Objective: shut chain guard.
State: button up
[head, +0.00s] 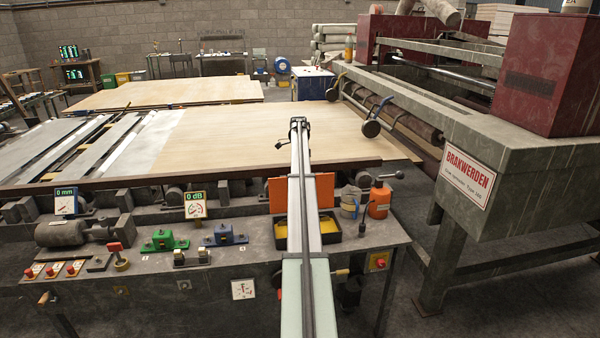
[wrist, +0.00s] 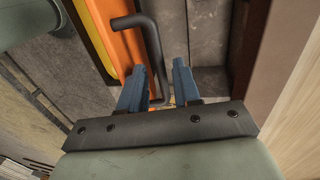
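An orange panel, which looks like the chain guard (head: 277,194), stands upright at the front of the machine, partly hidden behind my arm in the head view. In the wrist view its orange face (wrist: 115,30) runs along the left, with a dark bent bar handle (wrist: 152,45) beside it. My gripper (wrist: 160,68) has two blue fingers spread apart. The handle passes between them in the picture, with gaps on both sides; I cannot tell whether it lies within their depth.
An orange bottle (head: 379,203) stands farther right. The control bench (head: 130,275) holds green and blue blocks and red buttons. A veneer sheet (head: 230,140) lies behind. The grey machine (head: 540,170) blocks the right.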

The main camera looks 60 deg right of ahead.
grip_shut()
jog(key=shift+a, duration=0.1)
dwell(0.4)
